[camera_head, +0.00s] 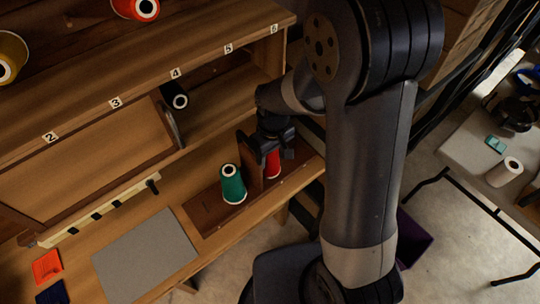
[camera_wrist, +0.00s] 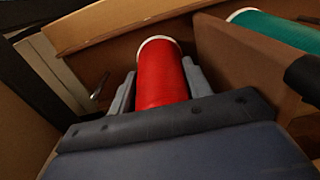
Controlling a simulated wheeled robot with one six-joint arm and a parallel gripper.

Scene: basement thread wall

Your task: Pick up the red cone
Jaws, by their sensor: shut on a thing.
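The red cone (camera_head: 273,163) is a thread cone standing on the wooden bench near its right end, partly hidden behind my gripper in the head view. In the wrist view the red cone (camera_wrist: 161,75) is between my two fingers, its pale end facing away. My gripper (camera_head: 277,148) is shut on it; the grey fingers also show in the wrist view (camera_wrist: 160,88), one on each side of the cone. I cannot tell whether the cone is lifted off the surface.
A brown wooden divider (camera_head: 249,160) stands close beside my gripper, with a green cone (camera_head: 233,184) on its other side. It also shows in the wrist view (camera_wrist: 245,65). Numbered shelves (camera_head: 150,80) rise behind. A grey mat (camera_head: 145,255) lies at left.

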